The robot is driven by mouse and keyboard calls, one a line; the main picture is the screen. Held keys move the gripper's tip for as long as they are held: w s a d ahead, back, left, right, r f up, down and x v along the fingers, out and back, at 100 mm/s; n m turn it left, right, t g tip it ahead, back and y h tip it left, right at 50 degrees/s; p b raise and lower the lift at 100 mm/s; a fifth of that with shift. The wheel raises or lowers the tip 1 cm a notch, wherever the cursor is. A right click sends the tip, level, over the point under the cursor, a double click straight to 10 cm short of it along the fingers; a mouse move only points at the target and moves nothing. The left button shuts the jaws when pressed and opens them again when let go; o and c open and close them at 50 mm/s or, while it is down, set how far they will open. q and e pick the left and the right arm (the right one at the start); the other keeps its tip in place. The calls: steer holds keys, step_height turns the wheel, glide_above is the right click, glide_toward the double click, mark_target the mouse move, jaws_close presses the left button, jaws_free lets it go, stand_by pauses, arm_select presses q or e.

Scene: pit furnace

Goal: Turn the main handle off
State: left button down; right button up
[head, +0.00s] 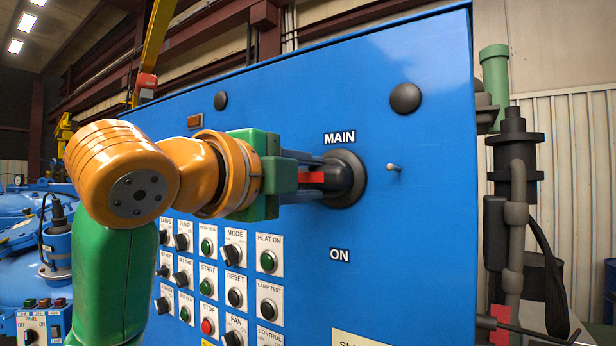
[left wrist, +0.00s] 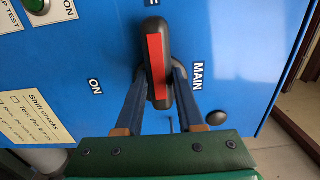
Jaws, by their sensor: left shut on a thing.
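The main handle (head: 313,178) is a black rotary lever with a red stripe, on a round black hub (head: 346,180) on the blue panel. It points left in the head view, level with the hub. The MAIN label (head: 340,138) is above it and the ON label (head: 340,254) below. My left gripper (head: 309,177) reaches in from the left and is shut on the lever. In the left wrist view the handle (left wrist: 155,62) sits between the two fingers. A label at that view's top edge is cut off. My right gripper is not in view.
Several knobs and push-buttons (head: 208,275) fill the panel below my left arm. Black domes (head: 405,98) and a small metal peg (head: 393,167) stick out of the panel. Pipes (head: 515,190) stand beyond its right edge. A paper note (left wrist: 35,118) is on the panel.

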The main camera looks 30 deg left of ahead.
arm_select(q)
steer(key=c, duration=0.5)
jaws_free()
steer(key=shift+d, duration=0.1)
steer(key=s+b, duration=0.1)
steer(key=s, duration=0.1)
steer(key=s+b, duration=0.1)
steer(key=s, duration=0.1)
steer(key=s+b, duration=0.1)
steer(key=s, duration=0.2)
steer(key=shift+a, duration=0.25)
